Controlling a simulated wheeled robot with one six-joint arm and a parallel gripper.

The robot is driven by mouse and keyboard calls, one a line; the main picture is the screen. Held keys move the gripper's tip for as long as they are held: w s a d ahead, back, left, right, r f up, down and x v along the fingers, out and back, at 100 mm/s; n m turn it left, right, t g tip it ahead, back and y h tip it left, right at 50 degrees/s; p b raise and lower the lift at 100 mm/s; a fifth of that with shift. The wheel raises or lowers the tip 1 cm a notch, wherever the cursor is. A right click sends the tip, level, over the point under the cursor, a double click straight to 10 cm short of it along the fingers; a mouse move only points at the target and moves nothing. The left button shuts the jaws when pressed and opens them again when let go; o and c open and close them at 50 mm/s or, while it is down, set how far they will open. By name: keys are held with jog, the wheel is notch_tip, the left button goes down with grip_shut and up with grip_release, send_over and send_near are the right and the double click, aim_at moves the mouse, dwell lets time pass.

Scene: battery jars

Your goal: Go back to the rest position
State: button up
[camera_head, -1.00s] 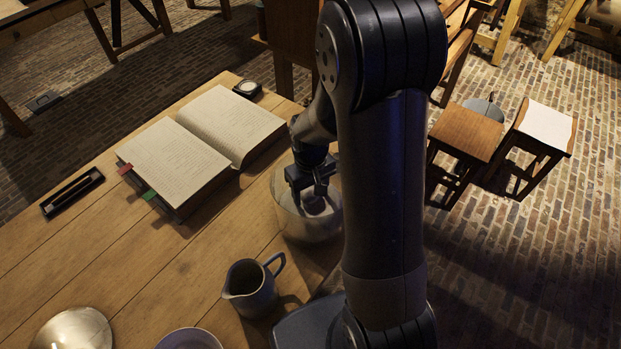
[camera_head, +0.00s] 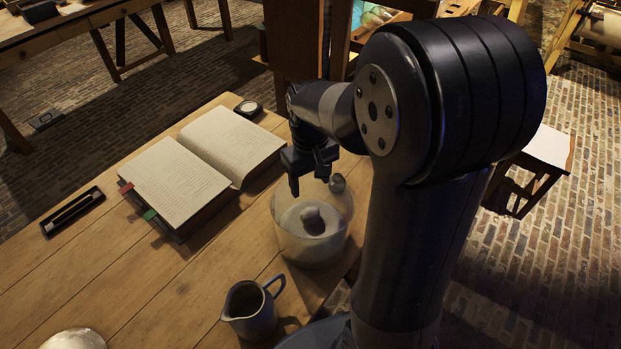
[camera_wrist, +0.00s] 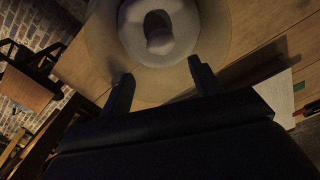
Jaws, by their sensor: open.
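My gripper (camera_head: 308,178) is open and empty, raised just above the far rim of a clear glass jar (camera_head: 318,245) in the head view. In the wrist view its two fingers (camera_wrist: 160,88) stand wide apart with nothing between them. The jar holds a pale inner pot with a rounded knob-like piece (camera_head: 311,217) in it. The pot also shows in the wrist view (camera_wrist: 186,45), beyond the fingertips. Part of my arm covers the right side of the head view.
An open book (camera_head: 178,187) lies left of the jar. A dark jug (camera_head: 252,310) stands in front of it. A pen tray (camera_head: 72,211) and a small round instrument (camera_head: 248,108) are farther out. A stool (camera_head: 545,150) stands on the brick floor at right.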

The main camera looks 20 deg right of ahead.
aim_at(310, 211)
jog(key=shift+f, duration=0.15)
notch_tip(310, 211, down, 13)
jog(key=shift+r+b, duration=0.15)
jog(key=shift+b, duration=0.4)
notch_tip(310, 211, up, 3)
jog(key=shift+p, duration=0.35)
jog(key=shift+r, duration=0.75)
